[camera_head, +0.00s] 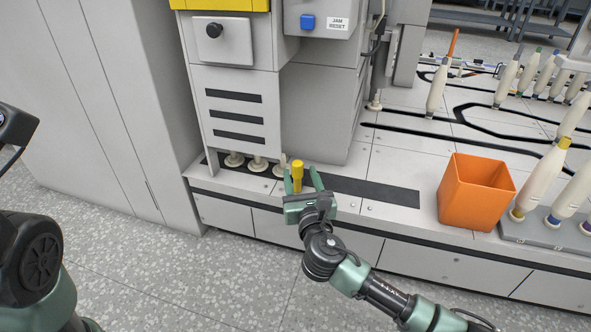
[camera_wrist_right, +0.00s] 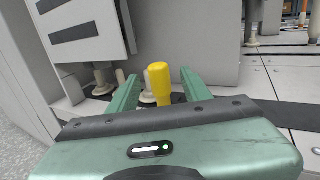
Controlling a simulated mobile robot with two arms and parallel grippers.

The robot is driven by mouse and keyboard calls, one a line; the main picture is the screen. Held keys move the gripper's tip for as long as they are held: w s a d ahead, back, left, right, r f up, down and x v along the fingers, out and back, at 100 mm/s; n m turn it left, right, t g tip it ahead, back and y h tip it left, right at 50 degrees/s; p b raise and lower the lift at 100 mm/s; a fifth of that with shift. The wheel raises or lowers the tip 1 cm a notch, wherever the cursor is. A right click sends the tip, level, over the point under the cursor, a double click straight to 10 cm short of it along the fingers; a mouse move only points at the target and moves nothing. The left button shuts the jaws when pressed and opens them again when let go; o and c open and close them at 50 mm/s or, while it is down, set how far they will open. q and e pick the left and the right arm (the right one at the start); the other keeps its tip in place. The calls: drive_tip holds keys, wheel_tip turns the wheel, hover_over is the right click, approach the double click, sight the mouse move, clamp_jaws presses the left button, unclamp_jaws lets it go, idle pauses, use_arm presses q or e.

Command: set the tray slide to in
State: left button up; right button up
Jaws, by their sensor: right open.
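A yellow upright handle (camera_head: 297,172), which looks like the tray slide's grip, stands at the foot of the grey machine. It also shows in the right wrist view (camera_wrist_right: 160,82). My right gripper (camera_head: 302,181) is open, with one finger on each side of the handle; in the right wrist view there is a gap beside it. Whether either finger touches it I cannot tell. The slide's base is hidden behind the gripper. My left gripper is not in view; only parts of my left arm show at the left edge.
The grey machine (camera_head: 320,110) with a slotted panel (camera_head: 237,125) rises close behind the handle. An orange bin (camera_head: 470,195) and a grey rack (camera_head: 525,233) with bobbins stand to the right. A dark strip (camera_head: 370,190) of bench top beside the gripper is clear.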

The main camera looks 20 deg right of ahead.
sight(296, 160)
drive_tip(key=w+b, duration=0.1)
drive_tip(key=w, duration=0.1)
drive_tip(key=w+b, duration=0.1)
drive_tip(key=w, duration=0.1)
drive_tip(key=w+b, duration=0.1)
drive_tip(key=w, duration=0.1)
drive_tip(key=shift+w+d+f+b, duration=0.1)
drive_tip(key=shift+d+b, duration=0.2)
drive_tip(key=shift+d, duration=0.05)
drive_tip(key=shift+w, duration=0.4)
clamp_jaws()
idle(0.7)
